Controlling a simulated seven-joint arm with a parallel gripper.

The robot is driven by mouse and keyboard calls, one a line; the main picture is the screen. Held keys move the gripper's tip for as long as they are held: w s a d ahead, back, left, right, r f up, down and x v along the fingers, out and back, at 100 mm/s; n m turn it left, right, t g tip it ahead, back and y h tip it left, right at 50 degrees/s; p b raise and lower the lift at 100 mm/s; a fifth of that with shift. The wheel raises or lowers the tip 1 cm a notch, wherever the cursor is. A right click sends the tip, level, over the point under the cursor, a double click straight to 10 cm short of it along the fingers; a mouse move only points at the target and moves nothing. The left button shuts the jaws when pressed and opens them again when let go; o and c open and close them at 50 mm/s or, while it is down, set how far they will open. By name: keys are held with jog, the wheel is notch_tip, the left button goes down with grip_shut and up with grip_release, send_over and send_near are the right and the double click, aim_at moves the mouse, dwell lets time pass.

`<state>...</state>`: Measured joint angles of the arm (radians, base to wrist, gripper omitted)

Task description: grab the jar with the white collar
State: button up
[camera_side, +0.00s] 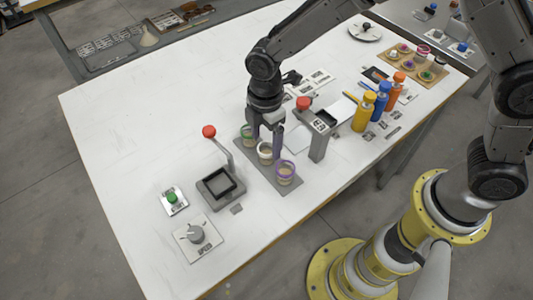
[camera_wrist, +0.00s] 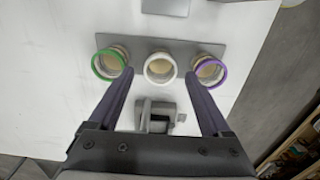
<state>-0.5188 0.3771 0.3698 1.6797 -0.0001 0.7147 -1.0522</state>
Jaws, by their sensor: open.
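The jar with the white collar (camera_side: 265,151) stands upright in the middle of a row of three jars on a grey plate. It also shows in the wrist view (camera_wrist: 160,68), centred between my fingers but farther out than their tips. The green-collared jar (camera_wrist: 109,63) is to its left and the purple-collared jar (camera_wrist: 210,69) to its right. My gripper (camera_side: 265,135) is open and points down over the row, and its fingers (camera_wrist: 162,85) hold nothing. In the wrist view the fingertips overlap the edges of the outer jars; I cannot tell whether they touch.
A red-knobbed lever device (camera_side: 220,186) stands left of the jars. A grey stand with a red knob (camera_side: 318,130) is close on the right. Yellow (camera_side: 364,112), blue and orange bottles stand farther right.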

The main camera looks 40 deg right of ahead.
aim_at(266, 149)
jog(key=shift+d+f, duration=0.1)
jog(key=shift+f, duration=1.75)
grip_shut()
